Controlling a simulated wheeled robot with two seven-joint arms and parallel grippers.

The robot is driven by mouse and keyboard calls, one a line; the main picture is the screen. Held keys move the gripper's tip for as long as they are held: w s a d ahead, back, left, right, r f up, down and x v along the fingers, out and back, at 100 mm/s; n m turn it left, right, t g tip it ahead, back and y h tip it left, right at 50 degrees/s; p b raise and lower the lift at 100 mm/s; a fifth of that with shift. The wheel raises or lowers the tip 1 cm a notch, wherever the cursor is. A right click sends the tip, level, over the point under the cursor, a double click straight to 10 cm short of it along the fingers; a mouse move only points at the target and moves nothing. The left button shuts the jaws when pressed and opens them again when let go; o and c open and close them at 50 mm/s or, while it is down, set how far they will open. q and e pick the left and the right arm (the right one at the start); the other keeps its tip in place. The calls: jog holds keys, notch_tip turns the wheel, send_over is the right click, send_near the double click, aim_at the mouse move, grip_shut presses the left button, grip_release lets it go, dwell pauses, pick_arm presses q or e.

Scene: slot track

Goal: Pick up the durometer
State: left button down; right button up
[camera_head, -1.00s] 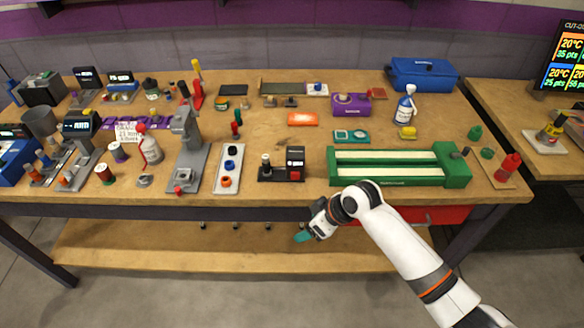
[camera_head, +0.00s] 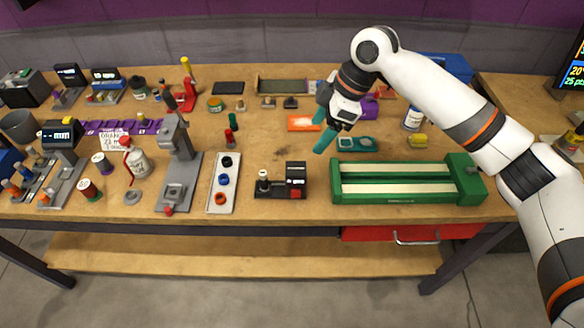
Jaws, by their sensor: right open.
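I cannot tell for certain which object is the durometer. A small teal flat piece with pale round parts (camera_head: 357,142) lies on the bench behind the green slotted track (camera_head: 400,198). My right gripper (camera_head: 322,130) is open and empty, its teal fingers pointing down to the left. It appears above the bench, just left of the teal piece and in front of the orange flat block (camera_head: 298,123). It partly hides that block, and the arm hides part of the purple block (camera_head: 370,107). My left gripper is not in view.
A black device with a red button (camera_head: 295,180) stands left of the track. A white tray of rings (camera_head: 222,201) and a grey press (camera_head: 178,185) stand further left. A white-and-blue bottle (camera_head: 411,120) and yellow block (camera_head: 417,140) are at right. Bench (camera_head: 268,150) is clear left of the gripper.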

jog(key=p, duration=0.2)
send_over(297, 168)
jog(key=d, duration=0.2)
notch_tip(297, 168, down, 6)
jog(key=shift+s+d+f, duration=0.1)
jog(key=p+x, duration=0.1)
jog(key=x, duration=0.2)
jog(key=shift+d+f, duration=0.1)
jog(key=shift+f, duration=0.1)
jog(key=shift+a+f, duration=0.2)
jog(key=shift+f, duration=0.35)
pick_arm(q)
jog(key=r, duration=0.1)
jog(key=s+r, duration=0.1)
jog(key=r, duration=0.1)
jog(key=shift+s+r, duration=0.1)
pick_arm(e)
grip_shut()
jog(key=shift+r, duration=0.15)
